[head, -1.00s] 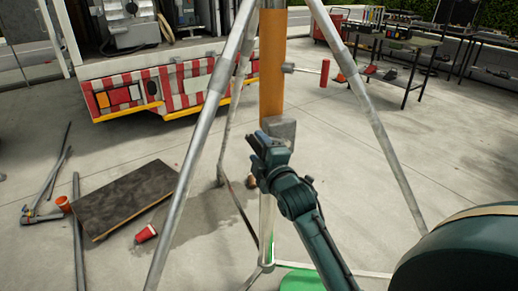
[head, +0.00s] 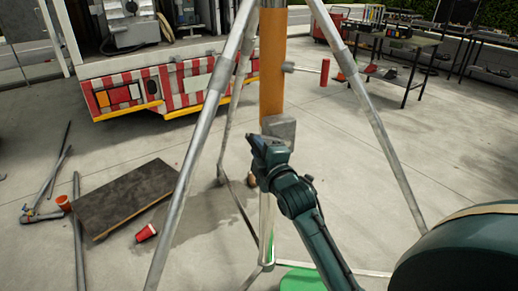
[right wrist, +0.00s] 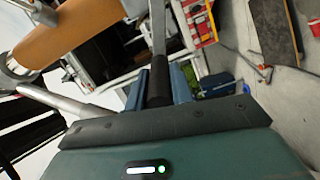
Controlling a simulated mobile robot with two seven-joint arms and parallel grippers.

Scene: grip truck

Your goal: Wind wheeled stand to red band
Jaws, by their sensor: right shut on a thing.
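The wheeled stand (head: 209,108) stands in front of me on splayed grey metal legs, with an orange section (head: 273,62) on its central column. A grey box (head: 280,128) sits on the column below the orange. My right gripper (head: 258,146) is just in front of and left of this box. In the right wrist view it is shut on a black handle (right wrist: 159,80) with a grey metal arm running up from it. The gripper hides this handle in the head view. I cannot make out a red band on the column. My left gripper is not in view.
A red-and-white striped truck (head: 180,85) stands behind at left. A dark board (head: 125,197), a red cup (head: 146,233) and metal poles (head: 77,230) lie on the floor at left. A dark rounded object (head: 460,255) fills the lower right. A table (head: 398,45) stands at back right.

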